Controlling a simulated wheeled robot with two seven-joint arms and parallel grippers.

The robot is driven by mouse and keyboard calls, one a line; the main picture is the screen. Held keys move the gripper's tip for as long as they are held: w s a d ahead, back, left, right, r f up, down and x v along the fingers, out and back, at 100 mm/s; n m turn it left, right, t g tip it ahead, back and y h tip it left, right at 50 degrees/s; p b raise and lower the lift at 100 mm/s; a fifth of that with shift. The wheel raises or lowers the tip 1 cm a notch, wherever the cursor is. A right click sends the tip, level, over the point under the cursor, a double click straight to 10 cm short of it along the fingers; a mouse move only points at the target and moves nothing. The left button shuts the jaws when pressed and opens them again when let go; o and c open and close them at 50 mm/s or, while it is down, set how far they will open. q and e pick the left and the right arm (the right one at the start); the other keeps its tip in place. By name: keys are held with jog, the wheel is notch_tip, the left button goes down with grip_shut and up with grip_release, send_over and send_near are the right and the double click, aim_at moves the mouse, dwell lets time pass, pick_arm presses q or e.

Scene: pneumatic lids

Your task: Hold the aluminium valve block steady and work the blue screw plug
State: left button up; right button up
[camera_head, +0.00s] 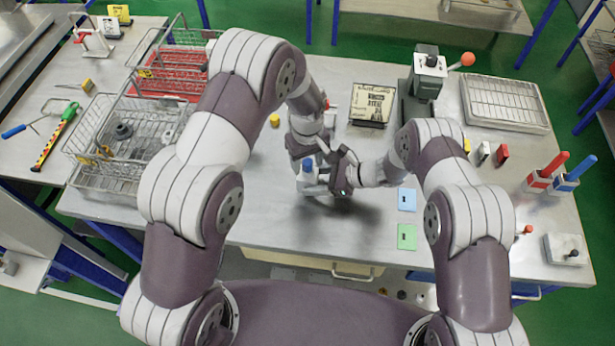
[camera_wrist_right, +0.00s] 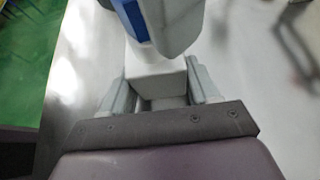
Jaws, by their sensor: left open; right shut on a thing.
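The aluminium valve block (camera_head: 316,188) is a pale grey body near the middle of the table, partly hidden by my grippers. It also shows in the right wrist view (camera_wrist_right: 156,78), between the two fingers. My right gripper (camera_head: 328,184) comes in from the right and is shut on the block. The blue screw plug (camera_head: 307,166) shows on the block's upper left side. My left gripper (camera_head: 309,158) is open, right at the plug from above; whether its fingers touch the plug is hidden. A blue and grey shape at the top of the wrist view is cut off.
Wire baskets (camera_head: 128,140) stand at the left. A small yellow piece (camera_head: 275,120) lies left of my left wrist. A lever press (camera_head: 424,80) and a metal tray (camera_head: 505,103) stand at the back right. Blue (camera_head: 407,199) and green (camera_head: 407,236) cards lie right of the block.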

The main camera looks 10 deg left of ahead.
jog(key=shift+f, duration=0.1)
pick_arm(q)
grip_shut()
jog(key=shift+r, duration=0.1)
jog(key=shift+r, duration=1.4)
jog(key=shift+r, duration=0.1)
jog(key=shift+r, duration=2.45)
